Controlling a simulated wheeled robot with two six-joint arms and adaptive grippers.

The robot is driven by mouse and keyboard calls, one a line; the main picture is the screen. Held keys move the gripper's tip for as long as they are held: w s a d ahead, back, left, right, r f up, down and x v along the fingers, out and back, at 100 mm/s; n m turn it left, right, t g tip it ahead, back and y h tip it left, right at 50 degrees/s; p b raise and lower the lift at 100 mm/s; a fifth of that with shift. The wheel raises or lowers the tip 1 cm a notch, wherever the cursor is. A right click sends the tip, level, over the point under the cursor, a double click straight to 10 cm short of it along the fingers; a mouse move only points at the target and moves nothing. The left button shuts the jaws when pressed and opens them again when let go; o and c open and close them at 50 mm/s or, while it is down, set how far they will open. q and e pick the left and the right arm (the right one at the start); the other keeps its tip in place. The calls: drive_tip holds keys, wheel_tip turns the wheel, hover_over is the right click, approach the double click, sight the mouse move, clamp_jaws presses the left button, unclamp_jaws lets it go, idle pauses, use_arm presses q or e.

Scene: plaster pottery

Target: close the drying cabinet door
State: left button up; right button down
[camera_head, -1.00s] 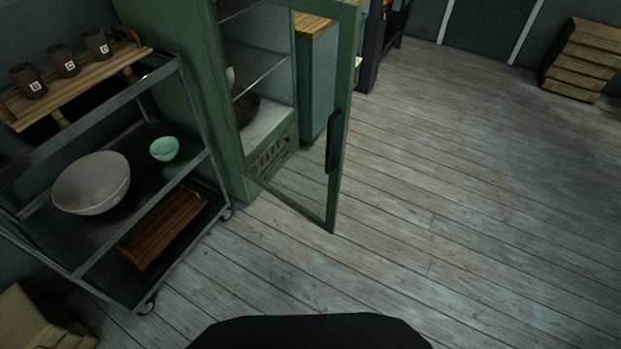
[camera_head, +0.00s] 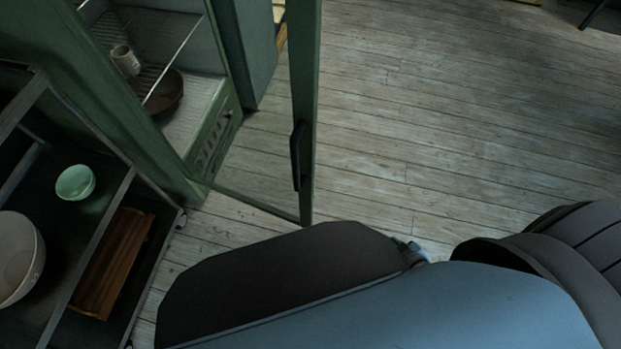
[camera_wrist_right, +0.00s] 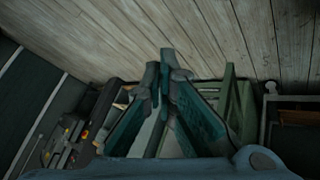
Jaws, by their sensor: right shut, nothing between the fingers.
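The green drying cabinet (camera_head: 130,120) stands at the upper left in the head view. Its glazed, green-framed door (camera_head: 304,75) stands wide open, swung out over the floor. A dark upright handle (camera_head: 296,155) is on the door's free edge. My right arm crosses the bottom of the head view. Only a small part of my right gripper (camera_head: 416,252) shows there, to the right of the door and apart from it in the picture. In the right wrist view my right gripper (camera_wrist_right: 163,80) has its fingertips together and empty, with green framing (camera_wrist_right: 229,100) behind it. My left gripper is not in view.
A dark metal cart stands left of the cabinet, with a mint bowl (camera_head: 75,182), a pale bowl (camera_head: 18,258) and a wooden tray (camera_head: 112,262). A cup (camera_head: 125,60) and a brown bowl (camera_head: 165,92) are inside the cabinet. The plank floor (camera_head: 440,120) to the right is clear.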

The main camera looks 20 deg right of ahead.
drive_tip(key=w+r+n+t+y+b, duration=0.35)
drive_tip(key=w+n+t+b, duration=0.2)
drive_tip(key=w, duration=0.55)
drive_tip(key=w+a+r+n+t+y+b, duration=0.2)
drive_tip(key=w+a+r+n+y+b, duration=0.15)
drive_tip(key=a+r+n+y, duration=0.35)
drive_tip(key=s+a+r+n+g+y+b, duration=0.6)
drive_tip(key=n+g, duration=0.3)
drive_tip(key=n, duration=0.6)
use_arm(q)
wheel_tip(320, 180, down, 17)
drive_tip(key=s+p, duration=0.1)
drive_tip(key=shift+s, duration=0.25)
use_arm(e)
drive_tip(key=w+a+r+y, duration=0.1)
drive_tip(key=w+a+r, duration=0.1)
drive_tip(key=w+a, duration=0.4)
drive_tip(key=shift+w+a, duration=0.35)
drive_tip(key=shift+a, duration=0.05)
drive_tip(key=shift+y, duration=0.25)
